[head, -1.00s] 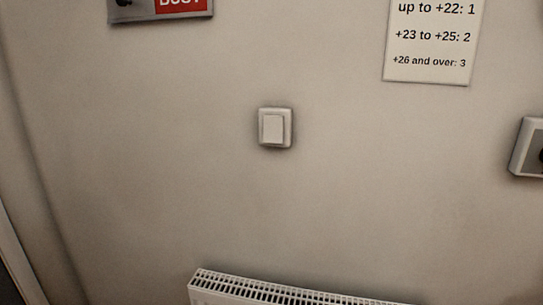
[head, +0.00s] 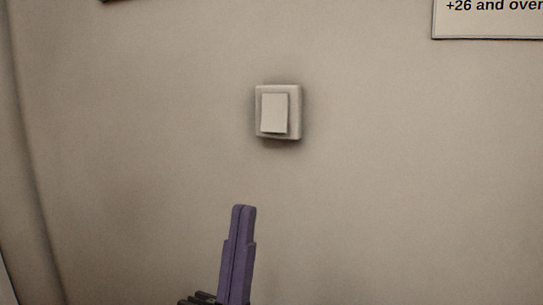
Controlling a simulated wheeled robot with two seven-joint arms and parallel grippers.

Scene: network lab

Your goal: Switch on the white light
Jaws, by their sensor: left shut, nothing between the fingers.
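A white rocker light switch (head: 275,113) in a square frame is on the beige wall, a little above the middle of the head view. My left gripper (head: 243,208) comes up from the bottom edge, with its purple fingers pressed together and nothing between them. Its tips are below the switch and slightly to its left in the picture, apart from it. No light shows in view, so I cannot tell whether it is on. My right gripper is not in view.
A paper sign (head: 488,20) with printed text is on the wall at the top right, partly cut off. The lower edge of another sign (head: 118,1) just shows at the top left. The wall around the switch is bare.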

